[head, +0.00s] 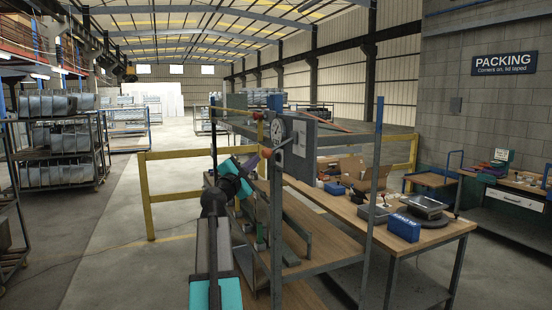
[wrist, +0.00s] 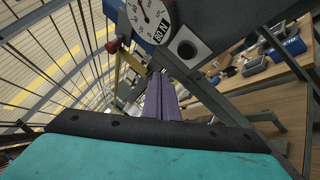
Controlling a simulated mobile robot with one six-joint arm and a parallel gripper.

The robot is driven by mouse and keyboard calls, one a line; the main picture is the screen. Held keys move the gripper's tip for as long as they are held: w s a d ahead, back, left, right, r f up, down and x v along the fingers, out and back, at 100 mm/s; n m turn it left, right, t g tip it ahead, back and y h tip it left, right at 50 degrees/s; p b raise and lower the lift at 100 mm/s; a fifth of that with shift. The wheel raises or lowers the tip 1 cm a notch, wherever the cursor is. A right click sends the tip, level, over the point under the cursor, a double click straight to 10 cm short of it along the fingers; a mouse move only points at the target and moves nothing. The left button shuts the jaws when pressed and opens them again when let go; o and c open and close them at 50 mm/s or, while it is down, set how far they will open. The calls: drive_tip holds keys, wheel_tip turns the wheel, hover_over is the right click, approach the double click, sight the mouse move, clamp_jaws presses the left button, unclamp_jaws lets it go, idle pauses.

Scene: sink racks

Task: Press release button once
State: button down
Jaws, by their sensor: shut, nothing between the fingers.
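My gripper (wrist: 158,78) is shut and empty, its two purple fingers side by side in the wrist view. They point at a grey fixture with a white dial gauge (wrist: 151,17) marked in N. A round black button-like disc (wrist: 187,49) sits on a pale plate beside the gauge, up and right of the fingertips. A red knob (wrist: 112,46) is on the left, by a yellow bar. No label shows which one is the release button. In the head view the gauge (head: 278,131) is on the rack's upper part, with my arm just left of it. I cannot tell whether the fingertips touch anything.
A wooden bench (head: 435,234) right of the rack carries a blue box (head: 403,228), a dark scale-like device (head: 424,206) and small parts. Rack posts (head: 372,190) stand close to my arm. A yellow rail (head: 147,195) is behind; open floor lies to the left.

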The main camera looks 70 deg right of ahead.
drive_tip(key=shift+s+d, duration=1.4)
drive_tip(key=shift+s, duration=0.3)
drive_tip(key=shift+s+d, duration=0.55)
drive_tip(key=shift+s, duration=0.1)
idle(2.4)
drive_tip(key=shift+w, duration=0.1)
drive_tip(key=shift+w+a, duration=0.55)
idle(0.4)
drive_tip(key=shift+w+a+b, duration=0.4)
drive_tip(key=shift+w+a, duration=0.4)
drive_tip(key=shift+w, duration=0.2)
drive_tip(key=shift+w+a+b, duration=0.35)
drive_tip(key=shift+w+a, duration=0.4)
drive_tip(key=shift+w, duration=0.2)
